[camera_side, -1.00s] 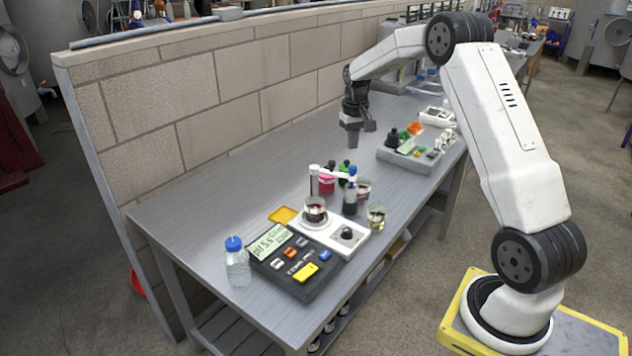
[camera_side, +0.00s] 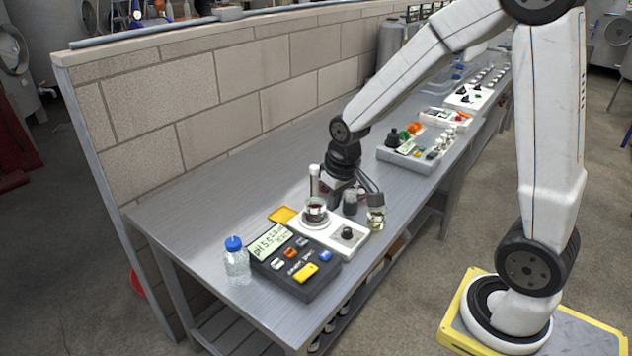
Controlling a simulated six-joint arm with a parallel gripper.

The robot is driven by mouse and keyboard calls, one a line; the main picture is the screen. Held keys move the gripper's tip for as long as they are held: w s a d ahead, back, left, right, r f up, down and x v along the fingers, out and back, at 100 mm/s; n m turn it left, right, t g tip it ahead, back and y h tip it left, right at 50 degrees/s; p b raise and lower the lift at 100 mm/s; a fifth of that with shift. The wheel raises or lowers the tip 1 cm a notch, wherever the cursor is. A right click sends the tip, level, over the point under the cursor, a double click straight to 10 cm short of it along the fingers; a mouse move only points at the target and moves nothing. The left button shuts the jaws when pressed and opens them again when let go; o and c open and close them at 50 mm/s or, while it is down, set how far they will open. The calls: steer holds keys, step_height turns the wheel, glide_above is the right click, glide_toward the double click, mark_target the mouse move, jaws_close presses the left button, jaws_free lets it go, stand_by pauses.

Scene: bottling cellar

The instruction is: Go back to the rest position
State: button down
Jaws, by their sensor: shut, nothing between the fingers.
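My gripper (camera_side: 350,184) is low over the bench (camera_side: 190,215), pointing down and shut, with nothing held.
A white upright post (camera_side: 314,181) stands close left of my gripper. In front are the pH meter (camera_side: 293,268) and a clear blue-capped bottle (camera_side: 237,264).

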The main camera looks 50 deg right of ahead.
steer(key=s+a+f+n, duration=0.1)
steer(key=s+a, duration=0.4)
steer(key=s, duration=0.3)
steer(key=shift+a+f+n+t, duration=0.2)
steer(key=shift+f+n+t, duration=0.1)
steer(key=shift+f, duration=0.05)
